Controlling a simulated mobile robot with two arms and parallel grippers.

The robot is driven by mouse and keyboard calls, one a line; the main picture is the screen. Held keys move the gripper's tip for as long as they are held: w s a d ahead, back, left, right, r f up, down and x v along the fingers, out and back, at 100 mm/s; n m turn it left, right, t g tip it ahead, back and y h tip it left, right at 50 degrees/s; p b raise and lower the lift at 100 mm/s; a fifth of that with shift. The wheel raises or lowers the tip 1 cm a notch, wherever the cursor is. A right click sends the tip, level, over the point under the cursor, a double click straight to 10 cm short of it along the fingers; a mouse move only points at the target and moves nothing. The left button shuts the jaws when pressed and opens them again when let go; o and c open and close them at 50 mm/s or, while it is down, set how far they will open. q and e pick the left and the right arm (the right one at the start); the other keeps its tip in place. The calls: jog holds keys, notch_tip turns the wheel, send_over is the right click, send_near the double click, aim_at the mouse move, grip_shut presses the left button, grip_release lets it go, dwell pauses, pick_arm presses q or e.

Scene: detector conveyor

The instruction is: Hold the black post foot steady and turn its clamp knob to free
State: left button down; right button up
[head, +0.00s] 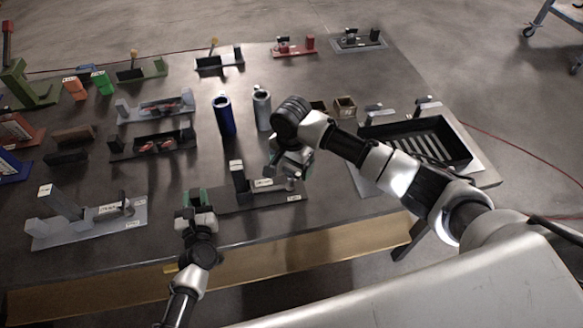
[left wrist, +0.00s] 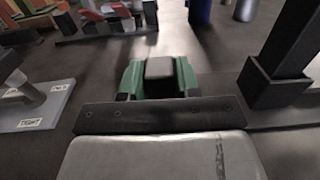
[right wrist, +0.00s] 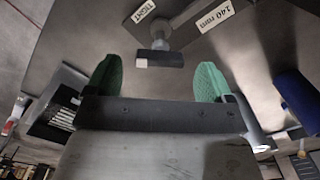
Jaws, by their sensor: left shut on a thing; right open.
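The black post foot (head: 275,200) lies near the table's front edge, with an upright block (head: 237,177) and a "140 mm" label. The left wrist view shows its upright post (left wrist: 275,80) at right. My left gripper (head: 195,200) is at its left end, its green fingers shut on a grey-topped block (left wrist: 160,70), seemingly the foot's end. My right gripper (head: 292,165) is open above the right end. In the right wrist view, the clamp knob (right wrist: 158,58), a dark bar with one pale end, lies beyond and between the open fingers, apart from them. A "TIGHT" label (right wrist: 144,11) is beside it.
A grey post foot (head: 75,232) stands at left. A blue cylinder (head: 223,115) and a grey cylinder (head: 262,110) stand behind. A black slotted tray (head: 465,160) is at right. Several other fixtures line the back of the table.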

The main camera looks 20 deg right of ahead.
jog(key=shift+f, duration=1.05)
jog(key=c, duration=0.9)
jog(key=shift+c, duration=0.2)
jog(key=shift+n, duration=0.3)
jog(key=n, duration=0.4)
jog(key=shift+r+n, duration=0.1)
jog(key=shift+n, duration=2)
